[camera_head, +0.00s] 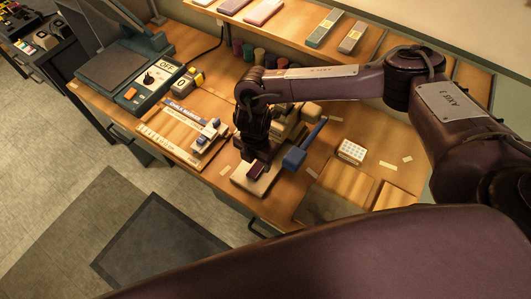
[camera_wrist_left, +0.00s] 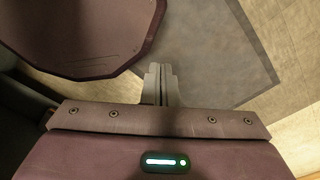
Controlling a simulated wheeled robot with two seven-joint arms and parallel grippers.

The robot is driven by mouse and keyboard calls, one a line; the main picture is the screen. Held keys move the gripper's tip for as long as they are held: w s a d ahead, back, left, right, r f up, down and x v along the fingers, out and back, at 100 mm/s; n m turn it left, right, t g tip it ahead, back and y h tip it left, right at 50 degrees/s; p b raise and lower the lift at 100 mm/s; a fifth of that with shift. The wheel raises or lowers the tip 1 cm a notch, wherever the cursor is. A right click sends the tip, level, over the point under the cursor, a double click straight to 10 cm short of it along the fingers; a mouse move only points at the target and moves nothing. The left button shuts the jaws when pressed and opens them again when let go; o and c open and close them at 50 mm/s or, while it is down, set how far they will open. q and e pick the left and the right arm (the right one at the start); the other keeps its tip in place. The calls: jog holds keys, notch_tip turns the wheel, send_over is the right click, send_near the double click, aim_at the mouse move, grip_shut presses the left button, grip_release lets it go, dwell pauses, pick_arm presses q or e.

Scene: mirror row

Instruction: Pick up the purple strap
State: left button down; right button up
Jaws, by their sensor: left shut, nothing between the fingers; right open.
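A small dark purple piece, which looks like the strap (camera_head: 257,170), lies on a pale board (camera_head: 242,180) near the front edge of the workbench. My right gripper (camera_head: 252,155) points down just above and behind it. Its jaws are open, though the fingers are dark and hard to make out. I cannot tell whether they touch the strap. My left gripper (camera_wrist_left: 161,84) is shut and empty in the left wrist view, over the floor and away from the bench.
A white board with clamps (camera_head: 185,130) and a machine with an OFF panel (camera_head: 150,78) stand to the left. A white gridded block (camera_head: 352,151) sits to the right. Several coloured cylinders stand behind.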

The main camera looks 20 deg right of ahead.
aim_at(256, 169)
notch_tip(256, 169, down, 3)
jog(key=shift+w+r+p, duration=0.1)
jog(key=shift+r+p, duration=0.05)
jog(key=shift+p, duration=0.55)
notch_tip(256, 169, down, 2)
jog(key=shift+f, duration=0.1)
jog(key=shift+w, duration=0.1)
jog(key=c, duration=1.1)
pick_arm(q)
jog(key=shift+w+d+r, duration=0.2)
jog(key=shift+w+r, duration=0.75)
pick_arm(e)
jog(key=shift+a, duration=0.1)
